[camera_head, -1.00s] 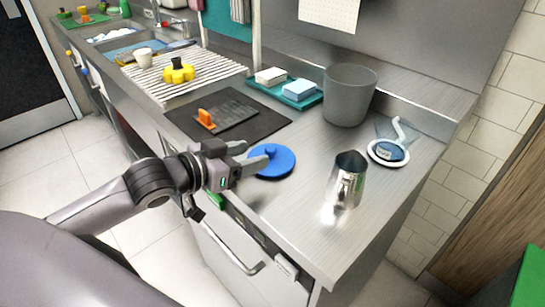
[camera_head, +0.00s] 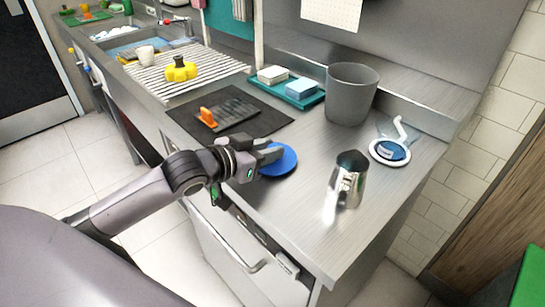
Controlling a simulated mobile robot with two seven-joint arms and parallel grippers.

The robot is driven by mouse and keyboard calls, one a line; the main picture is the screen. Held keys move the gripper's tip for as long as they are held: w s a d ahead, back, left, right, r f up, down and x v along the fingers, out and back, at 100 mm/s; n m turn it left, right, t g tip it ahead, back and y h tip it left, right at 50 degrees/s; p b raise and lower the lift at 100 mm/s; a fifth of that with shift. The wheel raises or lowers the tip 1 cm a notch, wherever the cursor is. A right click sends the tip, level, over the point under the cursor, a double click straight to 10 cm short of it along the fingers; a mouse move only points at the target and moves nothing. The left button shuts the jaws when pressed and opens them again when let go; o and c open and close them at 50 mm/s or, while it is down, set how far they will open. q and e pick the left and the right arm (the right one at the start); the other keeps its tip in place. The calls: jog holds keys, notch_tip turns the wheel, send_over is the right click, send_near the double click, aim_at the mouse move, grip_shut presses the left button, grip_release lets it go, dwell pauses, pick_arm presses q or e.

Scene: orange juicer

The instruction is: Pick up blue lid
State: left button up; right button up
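The blue lid (camera_head: 283,163) is a round disc lying on the steel counter near its front edge. Its left part and its knob are hidden behind my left gripper (camera_head: 272,153). The gripper's fingers reach over the lid at knob height. I cannot tell whether they are closed on the knob. My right gripper is not in view.
A steel pot (camera_head: 346,180) stands to the right of the lid. A grey bin (camera_head: 350,94) stands behind. A dark mat (camera_head: 258,122) with an orange-handled tool (camera_head: 208,117) lies behind left. Counter between lid and bin is clear.

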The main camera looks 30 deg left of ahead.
pick_arm(q)
grip_shut()
